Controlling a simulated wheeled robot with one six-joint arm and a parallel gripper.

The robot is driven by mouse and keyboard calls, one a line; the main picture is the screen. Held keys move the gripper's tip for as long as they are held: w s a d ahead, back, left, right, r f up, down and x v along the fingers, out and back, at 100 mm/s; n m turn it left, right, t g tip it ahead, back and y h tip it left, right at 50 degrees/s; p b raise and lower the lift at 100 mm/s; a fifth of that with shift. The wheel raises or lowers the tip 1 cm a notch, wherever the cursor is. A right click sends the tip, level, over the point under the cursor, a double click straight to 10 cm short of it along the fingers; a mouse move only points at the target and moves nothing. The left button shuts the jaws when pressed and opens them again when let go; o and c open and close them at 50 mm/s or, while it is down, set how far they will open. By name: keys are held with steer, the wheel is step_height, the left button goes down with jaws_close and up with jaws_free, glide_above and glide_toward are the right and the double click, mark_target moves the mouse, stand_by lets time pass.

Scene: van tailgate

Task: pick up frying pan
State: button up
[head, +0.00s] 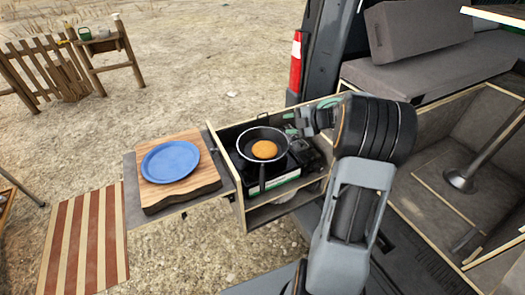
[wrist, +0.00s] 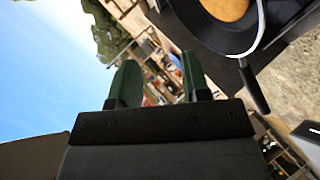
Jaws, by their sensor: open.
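The black frying pan (head: 251,135) sits on the camping stove (head: 287,178) in the pull-out drawer, with a brown-orange pancake (head: 265,149) in it. Its handle (head: 262,178) points toward the bottom of the head view. In the wrist view, part of the pan (wrist: 222,40) shows at the upper right, with its dark handle (wrist: 254,90) reaching down. My gripper (head: 292,118) is above the drawer, just behind and right of the pan. Its two green fingers (wrist: 160,82) are apart with nothing between them in the wrist view. The pan is not in the jaws.
A blue plate (head: 170,161) lies on a wooden board (head: 181,197) left of the drawer. The drawer's raised wooden wall (head: 226,165) stands between board and stove. The van's red tail light (head: 296,62) and seat (head: 425,65) are behind and right of my arm.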

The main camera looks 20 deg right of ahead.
steer(key=s+d+f+n+g+y+p, duration=0.1)
steer(key=s+d+f+n+g+y, duration=0.15)
steer(key=s+f+g, duration=0.35)
steer(key=shift+n+y, duration=0.35)
steer(key=shift+y, duration=0.2)
steer(key=shift+s+a+r+p+x, duration=0.2)
steer(key=shift+p+x, duration=0.3)
steer(key=shift+x, duration=1.6)
steer(key=shift+s+a+r+p+x, duration=0.15)
steer(key=shift+p+x, duration=0.35)
steer(key=shift+x, duration=1.6)
steer(key=shift+s+a+r+p+x, duration=0.15)
steer(key=shift+p+x, duration=0.35)
steer(key=shift+x, duration=1.55)
steer(key=shift+f, duration=0.1)
jaws_close()
